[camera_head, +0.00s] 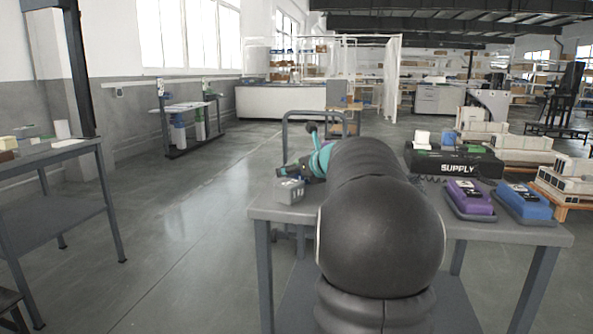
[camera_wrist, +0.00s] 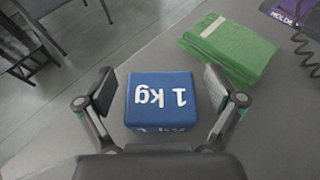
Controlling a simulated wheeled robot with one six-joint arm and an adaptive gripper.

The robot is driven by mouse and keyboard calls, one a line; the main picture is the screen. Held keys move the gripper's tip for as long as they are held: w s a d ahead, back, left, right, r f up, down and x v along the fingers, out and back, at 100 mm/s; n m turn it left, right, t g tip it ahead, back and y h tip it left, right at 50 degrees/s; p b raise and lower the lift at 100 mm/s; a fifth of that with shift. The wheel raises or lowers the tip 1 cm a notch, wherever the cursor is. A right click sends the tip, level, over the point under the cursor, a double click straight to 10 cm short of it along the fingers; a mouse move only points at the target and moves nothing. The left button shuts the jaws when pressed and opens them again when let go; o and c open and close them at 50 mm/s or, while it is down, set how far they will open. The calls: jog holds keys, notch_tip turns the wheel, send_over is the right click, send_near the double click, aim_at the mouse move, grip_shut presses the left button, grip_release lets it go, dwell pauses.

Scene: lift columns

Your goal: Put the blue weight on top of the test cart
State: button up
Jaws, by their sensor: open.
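The blue weight (camera_wrist: 160,98), a cube marked "1 kg" in white, sits on the grey table (camera_wrist: 270,125) in the wrist view. My gripper (camera_wrist: 159,88) is open, with one finger on each side of the weight and a visible gap on both sides. In the head view my gripper (camera_head: 312,165) is over the table's far left part, partly behind my black arm. The blue weight cannot be made out there. A grey tubular handle (camera_head: 285,135) rises behind the table; I cannot tell whether it belongs to the test cart.
A folded green cloth (camera_wrist: 230,48) lies right of the weight. A black "SUPPLY" box (camera_head: 455,162), a purple case (camera_head: 470,197) and a blue case (camera_head: 524,202) are on the table's right side. Another table (camera_head: 50,160) stands at left; the floor between is clear.

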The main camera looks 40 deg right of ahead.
jog(key=shift+r, duration=0.15)
jog(key=v, duration=1.2)
jog(key=a+r+m+t+h, duration=0.1)
jog(key=a+m, duration=0.1)
jog(key=w+a+r+m+t, duration=0.1)
jog(key=a+r+m, duration=0.1)
jog(key=m, duration=0.1)
jog(key=w+a+r+m+h, duration=0.1)
jog(key=a+r+m, duration=0.1)
jog(key=a+m, duration=0.1)
jog(key=shift+r+t+h, duration=0.25)
jog(key=shift+t+h, duration=0.05)
jog(key=shift+t, duration=0.1)
jog(key=s+a+f+m+g+y, duration=0.3)
jog(key=s+a+f+m+g, duration=0.7)
jog(key=s+a+f+m, duration=1.4)
jog(key=a+f+m, duration=0.3)
jog(key=a, duration=0.1)
jog(key=shift+f+g+y, duration=0.35)
jog(key=shift+g+y, duration=0.05)
